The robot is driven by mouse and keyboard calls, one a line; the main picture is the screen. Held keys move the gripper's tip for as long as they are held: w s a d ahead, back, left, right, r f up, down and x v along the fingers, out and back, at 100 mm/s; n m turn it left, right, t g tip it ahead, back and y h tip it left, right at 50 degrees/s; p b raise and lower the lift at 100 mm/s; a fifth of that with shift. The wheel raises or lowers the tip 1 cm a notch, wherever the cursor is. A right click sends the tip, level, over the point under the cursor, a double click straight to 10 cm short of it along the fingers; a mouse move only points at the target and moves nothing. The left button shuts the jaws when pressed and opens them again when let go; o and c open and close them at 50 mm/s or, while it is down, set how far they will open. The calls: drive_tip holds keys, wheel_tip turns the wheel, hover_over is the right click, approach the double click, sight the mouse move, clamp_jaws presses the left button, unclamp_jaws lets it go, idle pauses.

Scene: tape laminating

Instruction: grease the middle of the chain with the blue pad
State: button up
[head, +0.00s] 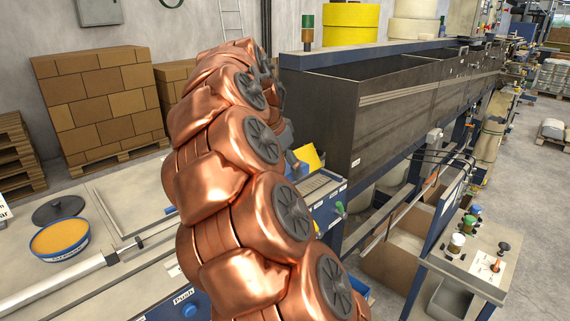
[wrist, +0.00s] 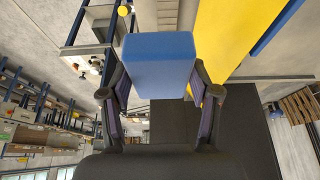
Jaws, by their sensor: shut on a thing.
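The blue pad (wrist: 160,62) is a plain block in the wrist view. My gripper (wrist: 158,88) is shut on it, with one dark finger on each side. In the head view my copper arm covers the middle of the picture, and the pad cannot be made out there. A blue-rimmed tub of orange-yellow grease (head: 60,238) stands open on the bench at the left, with its dark round lid (head: 58,210) behind it. I cannot make out the chain in either view.
A long dark machine trough (head: 400,115) runs back to the right. A control panel (head: 480,255) with coloured buttons stands at the right front. Stacked cartons (head: 98,98) stand behind on the left. A large yellow surface (wrist: 226,40) passes close beside the pad in the wrist view.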

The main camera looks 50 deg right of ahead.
drive_tip(key=shift+s+f+b, duration=0.1)
drive_tip(key=shift+f+b, duration=1.85)
drive_tip(key=shift+f, duration=1.7)
drive_tip(key=shift+f+b, duration=0.3)
drive_tip(key=shift+f, duration=0.35)
